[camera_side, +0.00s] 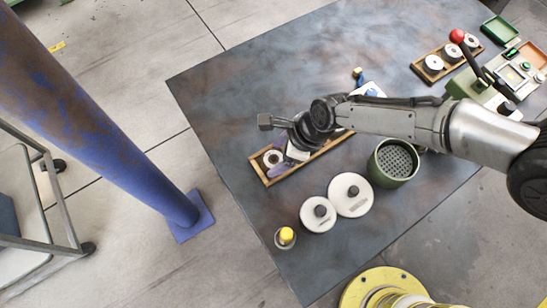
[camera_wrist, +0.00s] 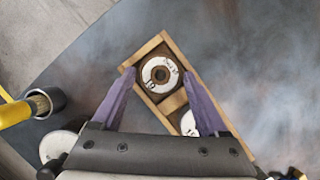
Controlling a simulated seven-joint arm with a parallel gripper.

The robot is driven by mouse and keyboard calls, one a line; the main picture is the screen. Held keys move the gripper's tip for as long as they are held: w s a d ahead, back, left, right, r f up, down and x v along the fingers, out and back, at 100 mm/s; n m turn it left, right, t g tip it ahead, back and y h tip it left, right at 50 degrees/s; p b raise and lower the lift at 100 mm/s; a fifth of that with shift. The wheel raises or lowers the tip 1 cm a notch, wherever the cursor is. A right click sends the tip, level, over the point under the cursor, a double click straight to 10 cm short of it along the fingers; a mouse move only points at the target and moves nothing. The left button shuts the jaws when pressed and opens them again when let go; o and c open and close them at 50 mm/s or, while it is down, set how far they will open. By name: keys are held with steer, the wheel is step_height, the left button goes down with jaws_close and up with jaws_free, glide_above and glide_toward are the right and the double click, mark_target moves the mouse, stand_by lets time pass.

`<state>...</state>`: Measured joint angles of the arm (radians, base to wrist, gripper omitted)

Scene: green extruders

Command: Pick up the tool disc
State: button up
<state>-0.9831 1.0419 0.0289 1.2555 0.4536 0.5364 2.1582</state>
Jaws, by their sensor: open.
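A white tool disc with a dark central hole lies flat in one compartment of a wooden tray (camera_side: 257,170). The disc (camera_wrist: 149,72) shows clearly in the wrist view, with black markings on its face, and also at the left end of the tray in the side view (camera_side: 273,158). A second white disc (camera_wrist: 188,122) lies in the neighbouring compartment, partly hidden by a finger. My gripper (camera_wrist: 160,77) is open and empty; its purple fingers appear on either side of the first disc in the wrist view. In the side view, my gripper (camera_side: 295,152) is over the tray; its exact height is unclear.
Two large white discs with black knobs (camera_side: 350,195) and a green cup with a perforated insert (camera_side: 393,163) stand nearby. A brush in a small cup (camera_wrist: 38,105) is left of the tray in the wrist view. Another disc tray (camera_side: 430,75) is at the back. The table's left area is clear.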

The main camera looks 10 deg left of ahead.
steer(key=shift+a+f, duration=0.2)
steer(key=shift+f, duration=0.25)
jaws_close()
steer(key=shift+r, duration=0.1)
steer(key=shift+r, duration=0.1)
